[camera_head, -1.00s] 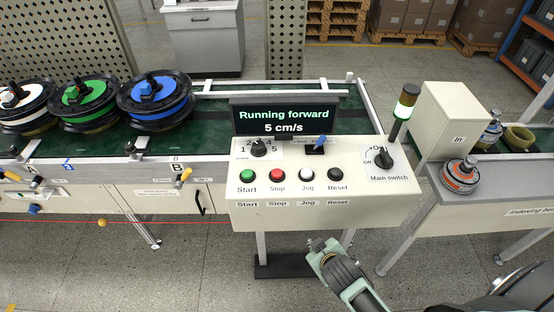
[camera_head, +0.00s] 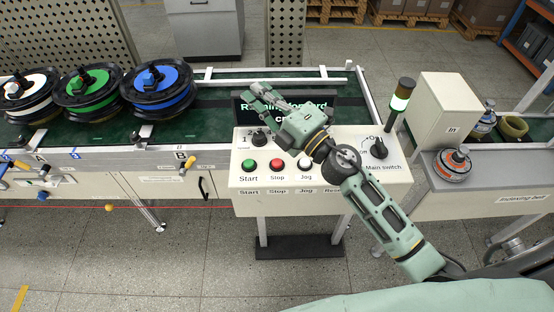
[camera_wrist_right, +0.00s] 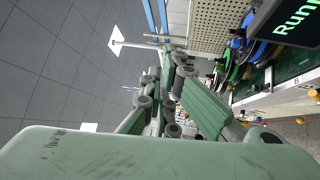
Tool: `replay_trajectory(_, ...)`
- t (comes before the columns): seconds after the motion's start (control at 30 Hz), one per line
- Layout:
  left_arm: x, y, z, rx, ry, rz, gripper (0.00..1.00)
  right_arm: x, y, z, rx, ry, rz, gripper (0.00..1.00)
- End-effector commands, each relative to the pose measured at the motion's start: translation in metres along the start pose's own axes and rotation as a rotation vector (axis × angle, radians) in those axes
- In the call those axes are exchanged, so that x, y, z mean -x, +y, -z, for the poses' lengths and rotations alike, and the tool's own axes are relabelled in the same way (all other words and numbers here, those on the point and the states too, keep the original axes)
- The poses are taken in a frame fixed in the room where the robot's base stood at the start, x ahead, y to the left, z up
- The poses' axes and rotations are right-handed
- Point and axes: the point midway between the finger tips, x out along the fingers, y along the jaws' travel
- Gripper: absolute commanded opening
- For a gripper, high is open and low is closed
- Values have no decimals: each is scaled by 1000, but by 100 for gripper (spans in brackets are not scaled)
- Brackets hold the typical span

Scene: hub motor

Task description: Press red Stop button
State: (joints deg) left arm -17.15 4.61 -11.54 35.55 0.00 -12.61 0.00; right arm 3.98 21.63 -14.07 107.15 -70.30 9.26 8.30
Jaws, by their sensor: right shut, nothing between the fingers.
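The red Stop button (camera_head: 277,165) is on the cream control panel (camera_head: 245,205), between the green Start button (camera_head: 249,165) and the white Jog button (camera_head: 305,164). My right gripper (camera_head: 257,92) is above and behind the button row, in front of the display (camera_head: 240,107). It is shut, empty and apart from the Stop button in the picture. My right forearm hides the Reset button and the lever switch. The right wrist view shows the gripper's fingers (camera_wrist_right: 165,90) and part of the lit display (camera_wrist_right: 295,25), but not the Stop button. My left gripper is out of view.
The main switch (camera_head: 379,149) is at the panel's right, near a lit signal lamp (camera_head: 401,95). White, green and blue spools (camera_head: 158,85) stand on the conveyor (camera_head: 225,126) at left. A cream box (camera_head: 447,110) stands at right.

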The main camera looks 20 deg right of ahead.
Motion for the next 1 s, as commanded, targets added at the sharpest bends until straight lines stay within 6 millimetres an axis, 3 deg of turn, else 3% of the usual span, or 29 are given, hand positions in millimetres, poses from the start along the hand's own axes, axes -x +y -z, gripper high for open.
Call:
replay_trajectory(0.03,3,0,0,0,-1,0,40,-12,0,15,138,132,41,0)
replay_trajectory(0.1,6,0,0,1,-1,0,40,-18,-17,32,317,305,137,0)
replay_trajectory(0.17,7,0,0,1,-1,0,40,-16,-38,34,454,429,243,0)
replay_trajectory(0.3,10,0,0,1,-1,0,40,5,-83,4,695,619,523,0)
replay_trajectory(0.4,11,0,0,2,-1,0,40,22,-100,-25,790,683,691,0)
replay_trajectory(0.6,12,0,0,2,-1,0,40,40,-110,-51,850,719,831,0)
replay_trajectory(1.0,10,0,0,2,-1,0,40,41,-112,-51,851,721,836,0)
